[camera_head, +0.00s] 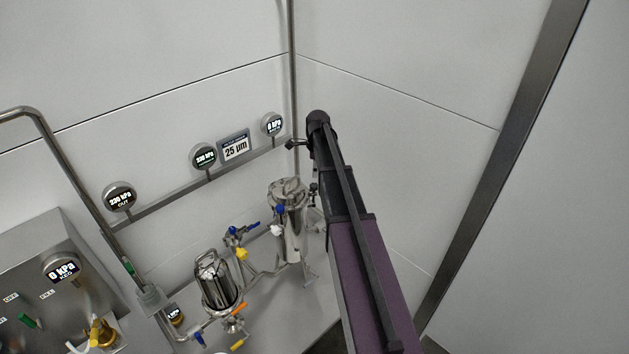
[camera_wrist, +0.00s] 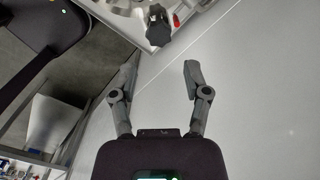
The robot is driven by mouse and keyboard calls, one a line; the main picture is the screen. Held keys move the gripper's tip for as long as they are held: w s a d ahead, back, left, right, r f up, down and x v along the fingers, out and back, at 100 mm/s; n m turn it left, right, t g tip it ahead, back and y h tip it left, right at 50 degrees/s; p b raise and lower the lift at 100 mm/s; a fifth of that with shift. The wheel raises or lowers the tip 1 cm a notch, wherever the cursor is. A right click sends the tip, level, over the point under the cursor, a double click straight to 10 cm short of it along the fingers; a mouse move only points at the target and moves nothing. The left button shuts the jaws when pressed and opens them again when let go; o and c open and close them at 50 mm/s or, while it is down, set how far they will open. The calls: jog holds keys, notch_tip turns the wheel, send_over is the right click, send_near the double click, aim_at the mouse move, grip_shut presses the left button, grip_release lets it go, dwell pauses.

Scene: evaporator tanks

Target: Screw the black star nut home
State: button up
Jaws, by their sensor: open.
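The black star nut (camera_wrist: 158,22) shows at the top of the wrist view, dark and lobed, by bright metal parts. My gripper (camera_wrist: 159,72) is open and empty, its two fingers spread apart. The nut lies beyond the fingertips, roughly in line with the gap between them, and is not touched. In the head view my arm reaches up and into the corner; my gripper cannot be made out there. The tall steel filter housing (camera_head: 289,222) stands just left of my arm. I cannot make out the star nut in the head view.
A second steel vessel (camera_head: 216,283) stands front left, with coloured valve handles and pipes between the two. Gauges (camera_head: 204,156) and a 25 µm sign (camera_head: 234,147) sit on a wall rail. A vertical pipe (camera_head: 293,80) runs up the corner. The right wall is bare.

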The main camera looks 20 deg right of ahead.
aim_at(314, 185)
notch_tip(314, 185, up, 2)
jog(key=n+p, duration=0.2)
jog(key=n, duration=0.3)
jog(key=shift+r+n, duration=0.15)
jog(key=shift+n, duration=0.15)
notch_tip(314, 185, up, 5)
jog(key=n+p, duration=0.2)
jog(key=n, duration=0.5)
jog(key=n+p, duration=0.2)
jog(key=n, duration=0.5)
jog(key=shift+d+f+n, duration=0.15)
jog(key=shift+f+n, duration=0.05)
jog(key=shift+n, duration=0.1)
jog(key=shift+f, duration=0.15)
jog(key=f+b, duration=1.3)
jog(key=shift+a+f, duration=0.25)
jog(key=shift+a, duration=0.05)
grip_shut()
